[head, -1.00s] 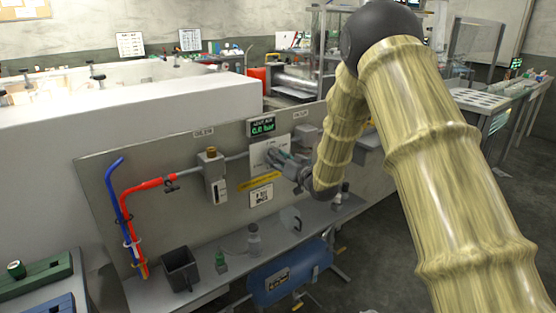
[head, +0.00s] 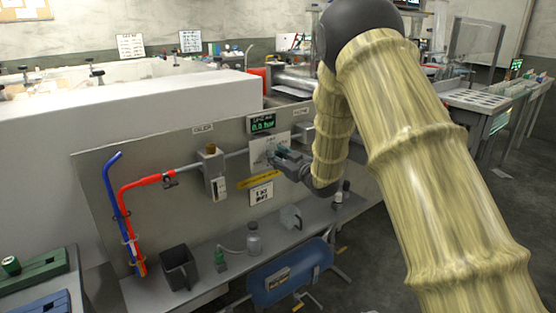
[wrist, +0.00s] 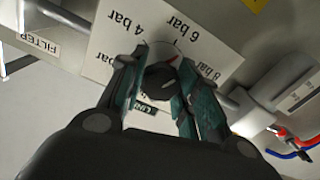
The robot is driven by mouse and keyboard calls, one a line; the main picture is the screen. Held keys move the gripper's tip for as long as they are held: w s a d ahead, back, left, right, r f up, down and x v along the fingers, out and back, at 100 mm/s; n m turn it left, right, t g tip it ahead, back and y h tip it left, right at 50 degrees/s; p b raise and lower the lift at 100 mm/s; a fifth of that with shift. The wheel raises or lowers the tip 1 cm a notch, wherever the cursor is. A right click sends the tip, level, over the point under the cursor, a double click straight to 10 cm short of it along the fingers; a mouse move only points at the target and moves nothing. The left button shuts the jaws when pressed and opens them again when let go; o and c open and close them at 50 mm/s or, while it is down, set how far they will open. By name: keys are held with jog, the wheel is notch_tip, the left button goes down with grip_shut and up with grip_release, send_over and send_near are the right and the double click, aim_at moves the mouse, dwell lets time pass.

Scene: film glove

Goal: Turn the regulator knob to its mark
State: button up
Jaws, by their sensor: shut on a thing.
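The regulator knob (wrist: 160,82) is a dark round knob in front of a white dial card (wrist: 215,52) with bar labels; the card also shows in the head view (head: 257,152). In the head view my gripper (head: 277,152) hides the knob. A green-lit display (head: 262,124) sits above the card.
A grey oiler (head: 213,172) is left of the card on the pipe, with red (head: 140,185) and blue hoses further left. A shelf below holds a dark bin (head: 180,268), a small green bottle and a clear jar (head: 254,240). A blue tank (head: 290,272) stands underneath.

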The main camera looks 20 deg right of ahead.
jog(key=n+b, duration=0.2)
jog(key=n, duration=0.2)
jog(key=shift+f+n, duration=0.1)
jog(key=shift+n, duration=0.3)
dwell(0.4)
jog(key=o, duration=1)
jog(key=shift+s+d, duration=0.1)
jog(key=shift+s, duration=0.05)
jog(key=v, duration=1.1)
jog(key=shift+s+d, duration=0.1)
jog(key=shift+s, duration=0.3)
